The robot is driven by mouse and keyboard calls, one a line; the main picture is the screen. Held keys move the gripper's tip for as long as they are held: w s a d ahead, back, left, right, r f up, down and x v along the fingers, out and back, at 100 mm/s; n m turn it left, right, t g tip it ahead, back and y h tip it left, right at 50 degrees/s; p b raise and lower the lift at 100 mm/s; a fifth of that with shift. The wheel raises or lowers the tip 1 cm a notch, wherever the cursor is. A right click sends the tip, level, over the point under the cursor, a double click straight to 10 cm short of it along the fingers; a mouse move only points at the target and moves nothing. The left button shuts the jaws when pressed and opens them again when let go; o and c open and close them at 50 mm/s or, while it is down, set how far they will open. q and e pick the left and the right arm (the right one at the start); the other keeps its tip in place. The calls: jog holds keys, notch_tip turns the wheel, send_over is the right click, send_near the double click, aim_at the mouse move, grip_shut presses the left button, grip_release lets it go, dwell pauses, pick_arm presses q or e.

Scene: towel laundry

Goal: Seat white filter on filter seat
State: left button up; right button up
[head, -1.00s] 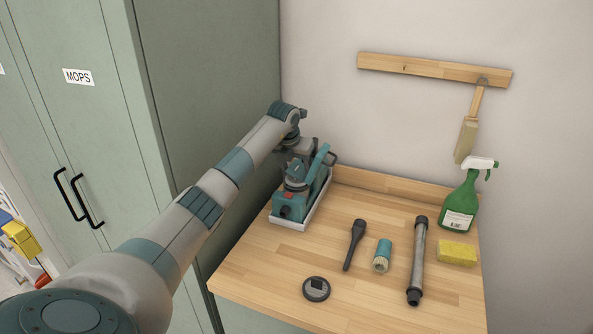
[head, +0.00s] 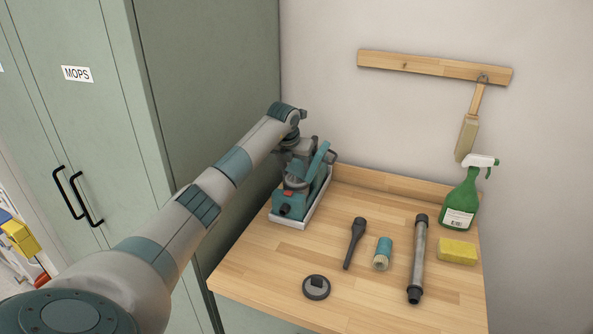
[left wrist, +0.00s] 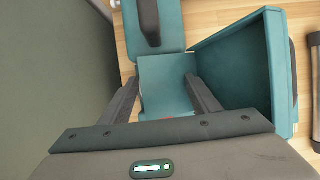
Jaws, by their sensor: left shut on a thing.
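My left gripper (head: 297,161) is over the small teal machine (head: 284,208) at the back left of the bench. In the left wrist view its fingers (left wrist: 162,82) are shut on a flat teal part (left wrist: 165,72), low over the machine. A pale grey round shape (head: 294,183) shows just below the gripper in the head view; I cannot tell whether it is the white filter. The filter seat is hidden by the gripper and held part. A raised teal lid (head: 320,158) stands beside the gripper and shows large in the left wrist view (left wrist: 240,70).
A dark nozzle (head: 354,244), teal brush (head: 382,252), grey tube (head: 417,260), dark disc (head: 316,287), yellow sponge (head: 457,251) and green spray bottle (head: 461,202) are on the bench. A green cabinet (head: 220,110) stands close at left.

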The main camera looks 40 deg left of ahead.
pick_arm(q)
jog(key=shift+f, duration=0.2)
dwell(0.3)
jog(key=o, duration=1.1)
jog(key=shift+s, duration=0.1)
jog(key=o, duration=0.4)
jog(key=shift+o, duration=0.2)
jog(key=shift+r, duration=0.1)
jog(key=shift+r+p, duration=0.4)
jog(key=shift+r, duration=0.25)
jog(key=shift+d+r+p, duration=0.1)
jog(key=shift+r+p, duration=0.95)
jog(key=shift+r, duration=1)
jog(key=shift+r+p, duration=0.4)
jog(key=shift+r, duration=0.35)
